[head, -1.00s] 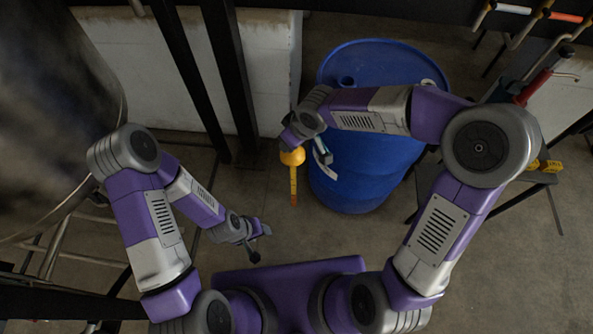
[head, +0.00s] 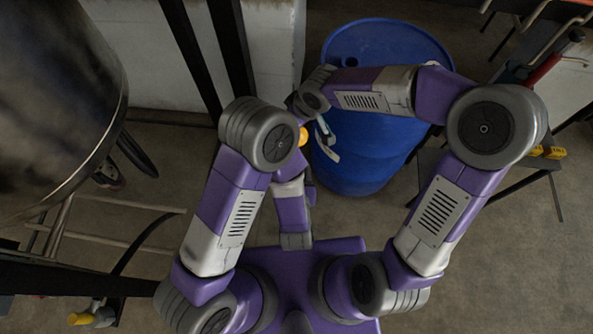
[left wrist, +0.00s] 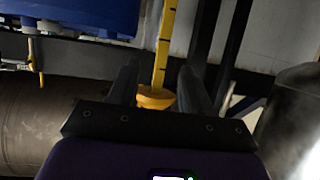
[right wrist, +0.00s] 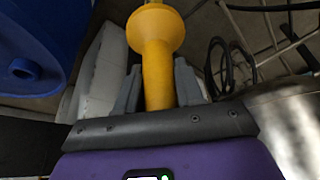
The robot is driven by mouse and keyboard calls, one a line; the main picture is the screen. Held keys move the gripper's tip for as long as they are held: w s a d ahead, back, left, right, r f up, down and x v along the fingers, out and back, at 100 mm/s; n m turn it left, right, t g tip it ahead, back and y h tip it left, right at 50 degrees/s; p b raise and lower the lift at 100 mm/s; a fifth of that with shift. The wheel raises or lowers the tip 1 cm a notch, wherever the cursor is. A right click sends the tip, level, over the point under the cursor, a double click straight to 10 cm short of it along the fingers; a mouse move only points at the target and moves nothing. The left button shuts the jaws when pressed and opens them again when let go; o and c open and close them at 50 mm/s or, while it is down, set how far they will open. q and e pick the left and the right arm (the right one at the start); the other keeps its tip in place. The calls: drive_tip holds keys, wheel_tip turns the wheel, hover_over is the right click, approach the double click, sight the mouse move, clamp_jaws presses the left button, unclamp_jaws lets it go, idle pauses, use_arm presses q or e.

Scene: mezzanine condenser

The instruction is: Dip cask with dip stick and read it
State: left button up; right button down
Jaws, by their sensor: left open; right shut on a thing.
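The blue cask (head: 375,150) stands upright, with a dark bung opening (head: 350,62) on its top. Its opening also shows in the right wrist view (right wrist: 25,68). My right gripper (right wrist: 158,88) is shut on the handle of the yellow dip stick (right wrist: 156,30), left of the cask and apart from the opening. In the head view only a small yellow part (head: 303,136) of the stick shows. My left gripper (left wrist: 160,75) is open, its fingers on either side of the marked stick near its yellow collar (left wrist: 155,97); contact cannot be told. It is hidden behind its arm in the head view.
A large dark metal tank (head: 50,100) is at the left, with pipe rails (head: 60,230) below it. Dark posts (head: 232,50) and a pale wall (head: 275,60) stand behind. A stand with yellow blocks (head: 545,152) is right of the cask.

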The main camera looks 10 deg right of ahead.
use_arm(q)
drive_tip(key=x, duration=1.1)
drive_tip(key=shift+w, duration=0.3)
drive_tip(key=shift+f, duration=0.15)
drive_tip(key=shift+d, duration=0.1)
clamp_jaws()
use_arm(e)
drive_tip(key=c, duration=0.6)
unclamp_jaws()
drive_tip(key=shift+c, duration=0.2)
